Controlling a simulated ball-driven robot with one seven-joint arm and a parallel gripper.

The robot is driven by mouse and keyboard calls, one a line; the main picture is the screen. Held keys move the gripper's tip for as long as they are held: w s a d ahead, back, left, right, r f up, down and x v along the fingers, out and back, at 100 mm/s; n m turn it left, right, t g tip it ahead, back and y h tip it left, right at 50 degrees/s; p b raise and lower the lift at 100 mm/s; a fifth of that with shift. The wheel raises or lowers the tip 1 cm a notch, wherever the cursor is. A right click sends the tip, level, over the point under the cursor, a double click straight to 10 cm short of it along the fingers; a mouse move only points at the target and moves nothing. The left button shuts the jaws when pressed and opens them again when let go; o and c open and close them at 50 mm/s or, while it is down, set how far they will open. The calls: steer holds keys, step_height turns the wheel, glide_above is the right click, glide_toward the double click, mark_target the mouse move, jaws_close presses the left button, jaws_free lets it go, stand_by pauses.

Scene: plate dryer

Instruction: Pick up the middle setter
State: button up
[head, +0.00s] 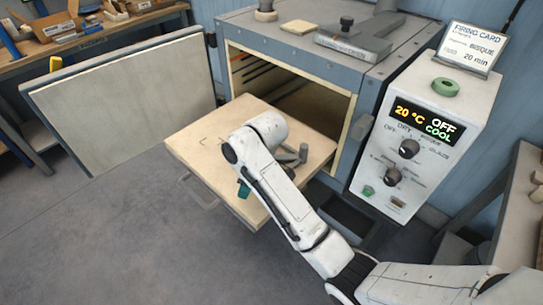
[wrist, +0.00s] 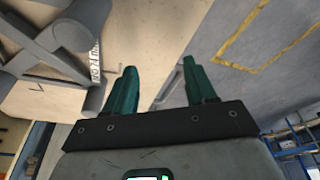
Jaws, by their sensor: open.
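A grey piece with rounded arms (head: 290,155) stands on the cream pull-out shelf (head: 190,140), partly hidden behind my arm. It may be a setter, but I cannot tell whether it is the middle one. In the wrist view a grey piece (wrist: 62,35) with a small printed label lies on the cream shelf at the upper left. My gripper (wrist: 160,85) has teal fingers, apart and empty, beside that piece, over the shelf edge and floor. In the head view my gripper (head: 243,188) shows only as a bit of teal near the shelf's front; my arm covers the rest.
The kiln's door (head: 125,88) hangs open at the left. The control box (head: 420,140) at the right reads 20 °C, OFF, COOL. A grey labelled piece (head: 350,43) lies on the kiln top. A handle (head: 200,193) juts from the shelf's front. Open floor lies at front left.

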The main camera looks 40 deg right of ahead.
steer(key=shift+n+g+h, duration=0.4)
steer(key=shift+n+g, duration=0.2)
steer(key=shift+n, duration=0.2)
steer(key=w+d+r, duration=0.1)
steer(key=d, duration=0.1)
steer(key=w+d+r, duration=0.1)
steer(key=d, duration=0.2)
steer(key=w+d+r, duration=0.1)
steer(key=d, duration=0.2)
steer(key=shift+w+r, duration=0.1)
steer(key=shift+w, duration=0.1)
step_height(320, 180, up, 3)
steer(key=n+g, duration=0.1)
steer(key=g, duration=0.1)
glide_above(281, 156)
steer(key=shift+h, duration=0.4)
step_height(281, 156, down, 10)
steer(key=shift+s+a+f+p, duration=0.1)
steer(key=shift+a+p, duration=0.05)
steer(key=shift+p, duration=0.45)
jaws_close()
